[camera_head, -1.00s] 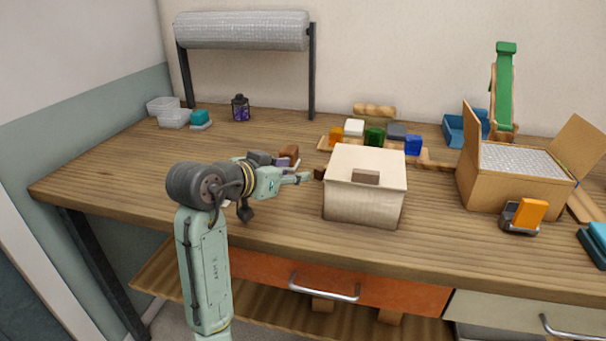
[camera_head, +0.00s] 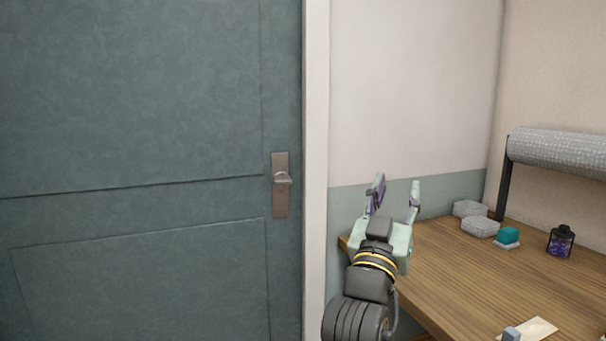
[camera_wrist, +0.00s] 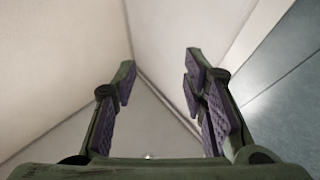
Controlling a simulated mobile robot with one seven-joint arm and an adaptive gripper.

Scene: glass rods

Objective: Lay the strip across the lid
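My gripper (camera_head: 397,190) is raised at the left end of the workbench, its fingers pointing up and spread apart. In the wrist view, the gripper (camera_wrist: 160,78) has two purple-padded fingers with a clear gap and nothing between them, facing bare walls and ceiling. Neither the strip nor the lidded box can be made out in the current frames. A pale flat piece (camera_head: 541,328) lies on the bench at the bottom edge of the head view, partly cut off; I cannot tell what it is.
The wooden bench (camera_head: 450,270) runs off to the right. On it are clear trays (camera_head: 480,228), a teal block (camera_head: 508,235) and a dark jar (camera_head: 561,242). A bubble-wrap roll (camera_head: 565,152) hangs above. A grey-blue door (camera_head: 150,130) fills the left.

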